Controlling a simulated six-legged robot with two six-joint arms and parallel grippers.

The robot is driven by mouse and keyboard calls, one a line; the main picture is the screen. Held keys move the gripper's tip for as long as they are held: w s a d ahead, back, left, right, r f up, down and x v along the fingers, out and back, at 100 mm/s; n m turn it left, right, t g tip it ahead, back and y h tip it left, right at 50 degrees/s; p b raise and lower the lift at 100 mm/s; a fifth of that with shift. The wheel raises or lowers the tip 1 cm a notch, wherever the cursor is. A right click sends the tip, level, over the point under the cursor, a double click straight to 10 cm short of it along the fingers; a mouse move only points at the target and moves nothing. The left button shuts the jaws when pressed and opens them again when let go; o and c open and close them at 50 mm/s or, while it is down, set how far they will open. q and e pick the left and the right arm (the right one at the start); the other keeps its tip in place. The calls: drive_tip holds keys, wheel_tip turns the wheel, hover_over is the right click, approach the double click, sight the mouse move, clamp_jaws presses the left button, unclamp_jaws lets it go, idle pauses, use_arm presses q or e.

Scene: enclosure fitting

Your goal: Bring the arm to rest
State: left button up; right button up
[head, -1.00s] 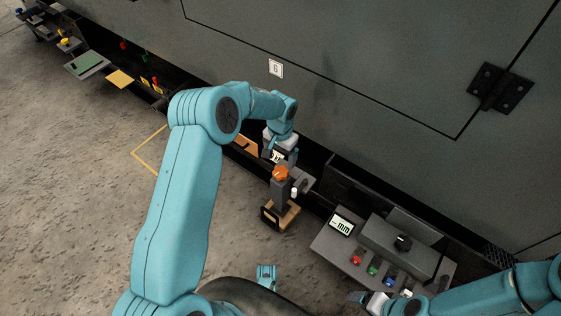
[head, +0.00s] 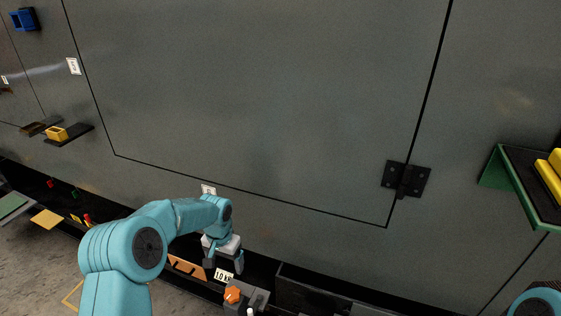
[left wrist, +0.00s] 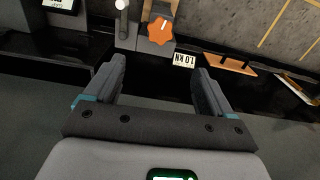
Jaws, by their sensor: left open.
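My left gripper (head: 224,264) is open and empty. It hangs beside the dark lower ledge of the grey enclosure, just behind the orange knob (head: 232,294) and the "1.0 kN" label (head: 224,276). In the left wrist view my left gripper (left wrist: 160,72) has its two dark fingers apart with nothing between them. There the orange knob (left wrist: 160,31) and the label (left wrist: 184,60) lie beyond the fingertips. My right arm shows only as a teal link at the lower right corner of the head view; its gripper is out of frame.
The enclosure wall (head: 260,110) fills most of the head view, with a black hinge (head: 406,180). A green-edged tray (head: 497,172) with yellow pieces juts out at right. An orange handle-like piece (head: 187,267) lies left of the gripper. A yellow block (head: 57,133) sits on a shelf at left.

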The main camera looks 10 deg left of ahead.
use_arm(q)
drive_tip(key=s+d+f+h, duration=0.2)
drive_tip(key=s+d+f, duration=0.4)
drive_tip(key=d+f, duration=0.1)
drive_tip(key=s+d+f+n+h, duration=0.1)
drive_tip(key=s+d+f, duration=0.15)
drive_tip(key=s, duration=0.45)
drive_tip(key=s+d+f+n, duration=0.1)
drive_tip(key=s+d, duration=0.3)
drive_tip(key=s, duration=0.3)
drive_tip(key=s+d+f+n+h, duration=0.1)
drive_tip(key=s+d+f, duration=0.15)
drive_tip(key=s, duration=0.55)
wheel_tip(320, 180, up, 26)
drive_tip(key=p, duration=2.5)
drive_tip(key=shift+a+t, duration=0.15)
drive_tip(key=shift+t, duration=0.15)
